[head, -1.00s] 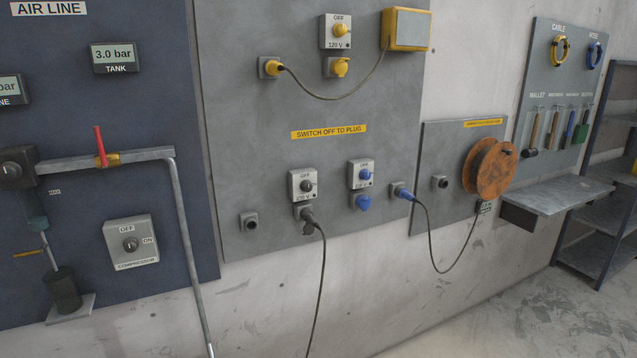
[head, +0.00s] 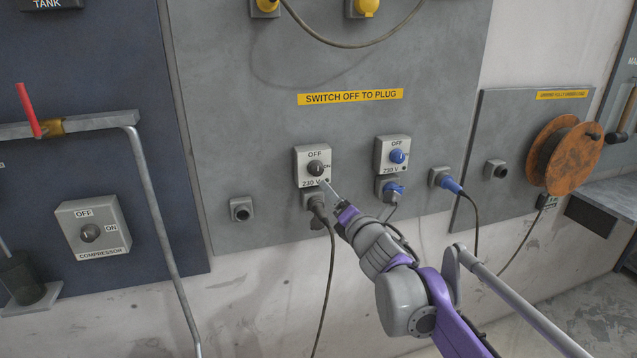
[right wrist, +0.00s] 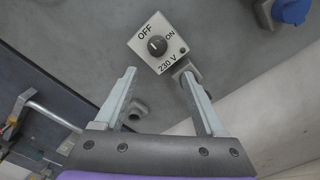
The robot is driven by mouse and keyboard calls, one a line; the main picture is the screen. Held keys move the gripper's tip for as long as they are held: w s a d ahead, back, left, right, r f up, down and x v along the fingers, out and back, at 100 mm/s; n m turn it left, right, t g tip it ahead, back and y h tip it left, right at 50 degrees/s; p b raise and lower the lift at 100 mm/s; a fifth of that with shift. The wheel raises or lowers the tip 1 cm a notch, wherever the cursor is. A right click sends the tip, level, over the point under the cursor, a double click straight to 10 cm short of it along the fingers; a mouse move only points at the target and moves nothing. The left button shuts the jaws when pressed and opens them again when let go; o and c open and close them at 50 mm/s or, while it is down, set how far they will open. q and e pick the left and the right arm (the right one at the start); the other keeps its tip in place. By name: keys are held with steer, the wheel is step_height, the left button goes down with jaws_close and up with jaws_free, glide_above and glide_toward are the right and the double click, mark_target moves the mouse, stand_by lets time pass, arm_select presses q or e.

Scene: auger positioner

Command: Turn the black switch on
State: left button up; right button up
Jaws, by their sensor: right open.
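The black switch (head: 315,168) is a round knob on a light grey box marked OFF, ON and 230 V. It also shows in the right wrist view (right wrist: 156,45), where the white line on the knob points towards OFF. My right gripper (head: 325,184) is just below and right of the knob in the head view. In the right wrist view its two fingers (right wrist: 160,82) are spread apart with nothing between them, and the switch box lies beyond the tips. A black plug (head: 317,205) with a cable sits in the socket under the box. My left gripper is not in view.
A black cable (head: 331,265) hangs below the plug. An empty grey socket (head: 241,210) is at lower left. The compressor switch (head: 90,232) and a pipe (head: 165,245) are further left.

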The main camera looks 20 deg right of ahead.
mark_target(318, 172)
steer(key=shift+n, duration=0.4)
steer(key=w, duration=0.7)
steer(key=w+p, duration=0.1)
steer(key=w, duration=0.3)
steer(key=shift+w+a+r, duration=0.25)
steer(key=shift+a+r, duration=0.05)
steer(key=shift+a, duration=0.1)
jaws_close()
